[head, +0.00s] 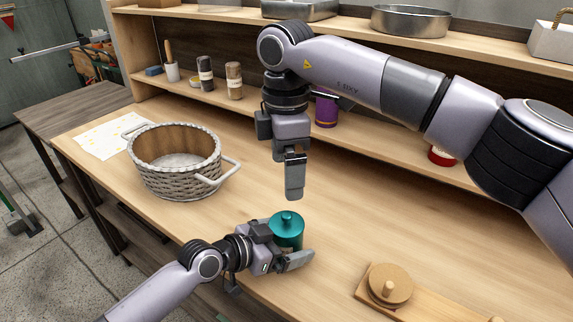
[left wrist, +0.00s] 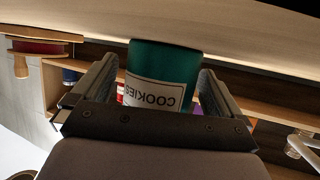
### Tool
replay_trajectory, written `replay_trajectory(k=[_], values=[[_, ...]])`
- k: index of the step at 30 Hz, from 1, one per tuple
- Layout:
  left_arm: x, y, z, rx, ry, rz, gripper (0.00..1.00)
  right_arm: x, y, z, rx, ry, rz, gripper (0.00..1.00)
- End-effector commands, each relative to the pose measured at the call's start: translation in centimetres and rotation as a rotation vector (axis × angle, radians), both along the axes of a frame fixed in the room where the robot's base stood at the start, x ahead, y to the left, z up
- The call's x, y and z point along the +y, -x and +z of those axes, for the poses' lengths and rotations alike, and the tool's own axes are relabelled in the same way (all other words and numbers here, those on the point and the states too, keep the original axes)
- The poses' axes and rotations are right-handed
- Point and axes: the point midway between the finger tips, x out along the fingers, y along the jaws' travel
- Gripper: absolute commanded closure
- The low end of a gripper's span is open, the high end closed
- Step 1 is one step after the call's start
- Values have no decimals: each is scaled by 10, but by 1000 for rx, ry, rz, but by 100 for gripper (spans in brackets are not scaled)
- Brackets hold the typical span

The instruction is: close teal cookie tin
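The teal cookie tin (head: 288,238) stands upright near the front of the counter, and its teal lid with a knob (head: 287,217) sits on top. My left gripper (head: 282,250) is around the tin's body from the front left. In the left wrist view the tin (left wrist: 163,65) appears upside down with its "COOKIES" label between the two fingers, whose tips seem to touch its sides; its top is hidden. My right gripper (head: 295,188) hangs above the tin, apart from it, pointing down. Its fingers overlap from this side, so its opening does not show.
A white wicker basket (head: 180,183) stands to the left. A round wooden piece with a knob (head: 389,285) lies on a board at the front right. Shelves behind hold jars (head: 205,73), a purple tin (head: 326,110) and metal pans (head: 410,20). The counter's right middle is clear.

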Motion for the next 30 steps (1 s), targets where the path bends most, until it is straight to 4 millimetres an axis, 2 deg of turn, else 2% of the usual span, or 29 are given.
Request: replay_trajectory(k=[10,24,30], values=[[5,3,2,0,0,1,0,0,0,0,0,0,0,0],[48,34,23,0,-2,1,0,0,0,0,0,0,0,0],[54,38,27,0,0,0,0,0,0,0,0,0,0,0]])
